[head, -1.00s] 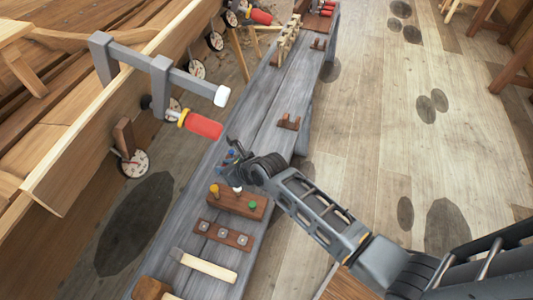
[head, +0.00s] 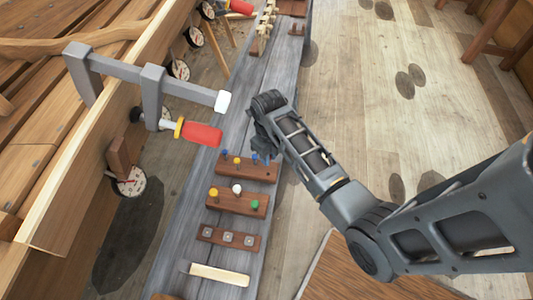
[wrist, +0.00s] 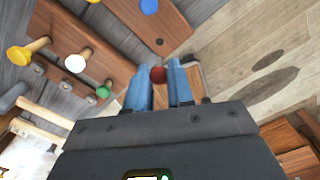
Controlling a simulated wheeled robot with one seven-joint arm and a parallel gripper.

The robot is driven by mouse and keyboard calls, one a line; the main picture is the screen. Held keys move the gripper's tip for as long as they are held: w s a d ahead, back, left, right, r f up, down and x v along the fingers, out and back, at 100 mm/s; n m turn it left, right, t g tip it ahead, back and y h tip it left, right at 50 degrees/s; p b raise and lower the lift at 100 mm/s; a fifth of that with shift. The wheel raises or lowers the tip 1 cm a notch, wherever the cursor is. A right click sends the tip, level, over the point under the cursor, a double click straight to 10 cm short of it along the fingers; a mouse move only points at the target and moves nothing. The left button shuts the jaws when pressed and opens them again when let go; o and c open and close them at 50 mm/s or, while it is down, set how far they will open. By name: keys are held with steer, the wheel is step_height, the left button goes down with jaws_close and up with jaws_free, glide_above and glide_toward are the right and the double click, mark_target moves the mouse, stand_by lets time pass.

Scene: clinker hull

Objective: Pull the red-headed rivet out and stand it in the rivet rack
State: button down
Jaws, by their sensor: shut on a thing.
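My gripper (wrist: 159,82) is shut on the red-headed rivet; its round red head (wrist: 158,74) shows between the two blue fingertips in the wrist view. The shank is not visible. In the head view my gripper (head: 260,156) hangs by the right end of a brown block with blue and yellow heads (head: 258,174). The wrist view shows a dark empty hole in this block (wrist: 172,38). A second brown block (head: 225,207) holds yellow, white and green-headed rivets. I cannot tell which block is the rivet rack.
A brown strip with square plates (head: 206,232) and a pale-handled tool (head: 220,275) lie nearer on the grey bench (head: 190,225). Open floor lies right of the bench.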

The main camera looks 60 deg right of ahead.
steer(key=shift+f+b, duration=2.5)
steer(key=shift+f, duration=0.1)
steer(key=shift+f, duration=0.1)
steer(key=shift+f, duration=0.3)
steer(key=shift+f+b, duration=0.35)
steer(key=shift+f, duration=0.6)
steer(key=c, duration=0.9)
jaws_free()
